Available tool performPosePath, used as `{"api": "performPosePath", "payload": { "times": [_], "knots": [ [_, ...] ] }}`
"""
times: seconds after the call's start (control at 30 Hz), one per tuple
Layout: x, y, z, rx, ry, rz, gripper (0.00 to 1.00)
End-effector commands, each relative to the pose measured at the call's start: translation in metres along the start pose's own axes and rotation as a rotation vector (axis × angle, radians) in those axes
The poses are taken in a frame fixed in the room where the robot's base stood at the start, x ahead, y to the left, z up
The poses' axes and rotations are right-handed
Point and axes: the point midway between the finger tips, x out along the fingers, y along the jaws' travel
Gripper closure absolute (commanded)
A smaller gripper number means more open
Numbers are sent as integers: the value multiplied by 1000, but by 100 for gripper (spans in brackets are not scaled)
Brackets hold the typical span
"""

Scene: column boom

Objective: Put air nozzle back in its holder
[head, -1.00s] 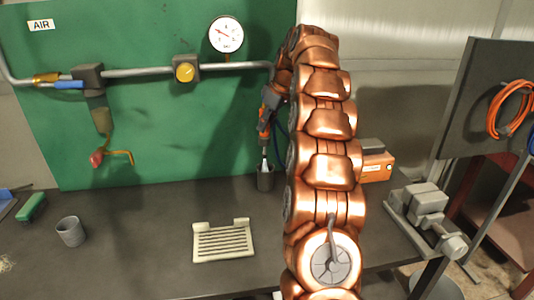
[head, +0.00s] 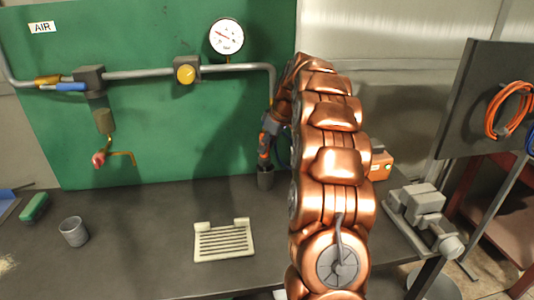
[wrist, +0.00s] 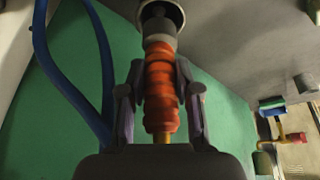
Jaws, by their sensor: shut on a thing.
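The air nozzle, with an orange ribbed grip (head: 264,146), is held upright in my gripper (head: 271,127) in front of the green panel. In the wrist view the orange grip (wrist: 160,88) lies between the two fingers of my gripper (wrist: 160,92), which are shut on it. The holder is a grey cup (head: 265,179) standing at the back of the bench, directly below the nozzle. The nozzle's lower end reaches into the cup's mouth (wrist: 161,8); its tip is hidden inside. I cannot tell whether it touches the bottom.
A blue hose (wrist: 52,70) loops beside the gripper. The pipe with its gauge (head: 227,37) and yellow knob (head: 185,74) runs along the panel. A slotted cream tray (head: 224,241) and a grey cup (head: 73,231) stand on the bench. An orange box (head: 380,164) is right of my arm.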

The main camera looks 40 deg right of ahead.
Motion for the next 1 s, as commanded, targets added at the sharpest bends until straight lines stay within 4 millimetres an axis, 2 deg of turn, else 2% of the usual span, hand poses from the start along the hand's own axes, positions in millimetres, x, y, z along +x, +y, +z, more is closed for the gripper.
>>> {"api": "performPosePath", "payload": {
  "times": [0.33,0.73,0.77,1.0],
  "knots": [
    [28,0,13,2,-1,0,100],
    [34,0,15,1,0,1,100],
    [34,0,15,1,0,1,66],
    [33,0,14,1,0,0,42]
  ]
}}
